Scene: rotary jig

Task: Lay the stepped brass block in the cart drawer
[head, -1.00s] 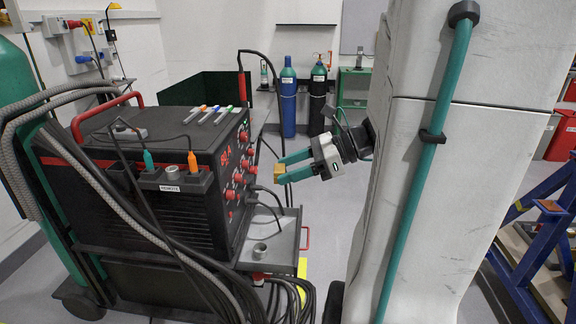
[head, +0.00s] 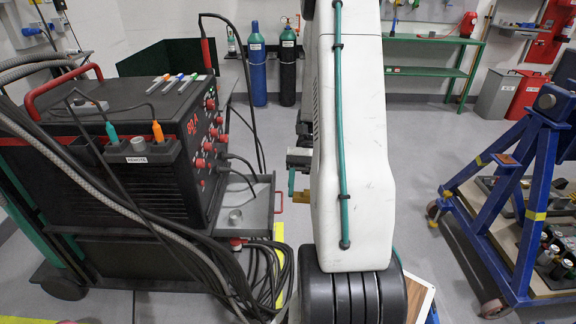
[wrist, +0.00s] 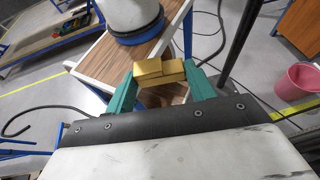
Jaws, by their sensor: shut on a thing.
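The stepped brass block (wrist: 158,72) is held between the two green fingers of my gripper (wrist: 161,84) in the wrist view, its stepped top showing. In the head view my gripper (head: 291,180) is mostly hidden behind my white arm link, to the right of the cart drawer.
The black welder (head: 130,150) stands on the cart above and left of the drawer, with cables hanging around it. A blue frame (head: 510,180) stands at the right. In the wrist view, a wood-topped stand (wrist: 120,55) and a pink bucket (wrist: 298,80) lie beyond the gripper.

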